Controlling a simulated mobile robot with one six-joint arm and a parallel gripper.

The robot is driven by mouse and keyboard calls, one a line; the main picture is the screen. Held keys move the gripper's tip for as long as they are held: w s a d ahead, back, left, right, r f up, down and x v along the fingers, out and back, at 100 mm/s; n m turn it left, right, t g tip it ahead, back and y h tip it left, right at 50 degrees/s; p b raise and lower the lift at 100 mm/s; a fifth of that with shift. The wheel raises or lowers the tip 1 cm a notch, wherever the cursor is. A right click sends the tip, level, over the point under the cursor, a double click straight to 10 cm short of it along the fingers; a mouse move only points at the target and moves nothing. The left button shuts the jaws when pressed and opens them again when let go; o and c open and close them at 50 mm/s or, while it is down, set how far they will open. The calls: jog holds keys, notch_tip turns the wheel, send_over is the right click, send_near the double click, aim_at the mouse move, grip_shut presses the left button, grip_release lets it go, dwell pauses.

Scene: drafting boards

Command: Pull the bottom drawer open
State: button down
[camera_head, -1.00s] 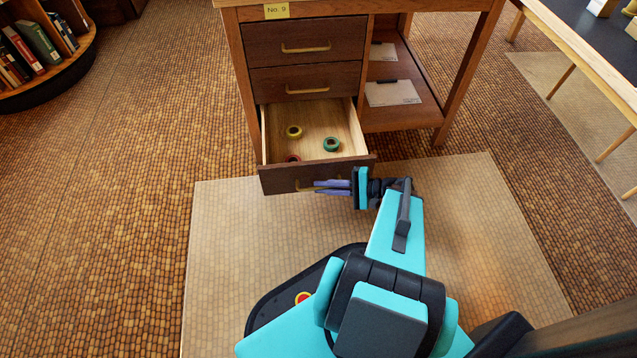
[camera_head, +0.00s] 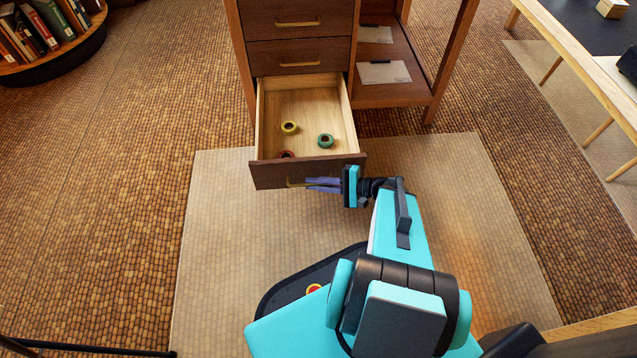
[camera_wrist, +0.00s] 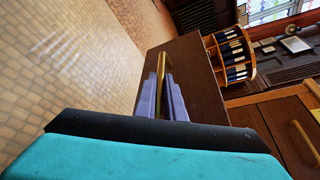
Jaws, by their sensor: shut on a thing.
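The bottom drawer (camera_head: 262,173) stands well out from the wooden desk in the head view. Its dark front faces me, and its pale inside holds a yellow roll (camera_head: 289,127), a green roll (camera_head: 325,141) and a reddish roll (camera_head: 287,154) partly hidden behind the front. My gripper (camera_head: 312,184) is shut on the brass handle (camera_head: 291,183) of this drawer, coming from the right. In the wrist view the purple fingers (camera_wrist: 161,97) sit on either side of the handle (camera_wrist: 162,68), against the dark drawer front (camera_wrist: 193,78).
Two upper drawers (camera_head: 298,57) are closed. An open shelf (camera_head: 392,93) with papers is to their right. A round bookcase (camera_head: 60,60) stands at upper left and a table (camera_head: 580,75) at upper right. A pale mat (camera_head: 215,240) covers the floor before the desk, with free room on it.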

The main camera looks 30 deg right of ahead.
jog(key=shift+s, duration=0.15)
jog(key=shift+a, duration=0.3)
jog(key=c, duration=1.8)
grip_release()
jog(key=shift+c, duration=0.2)
jog(key=shift+s+d, duration=0.15)
jog(key=p+v, duration=0.3)
jog(key=v, duration=1)
jog(key=shift+p, duration=0.3)
jog(key=shift+s+d+r, duration=0.1)
jog(key=shift+s+d, duration=0.05)
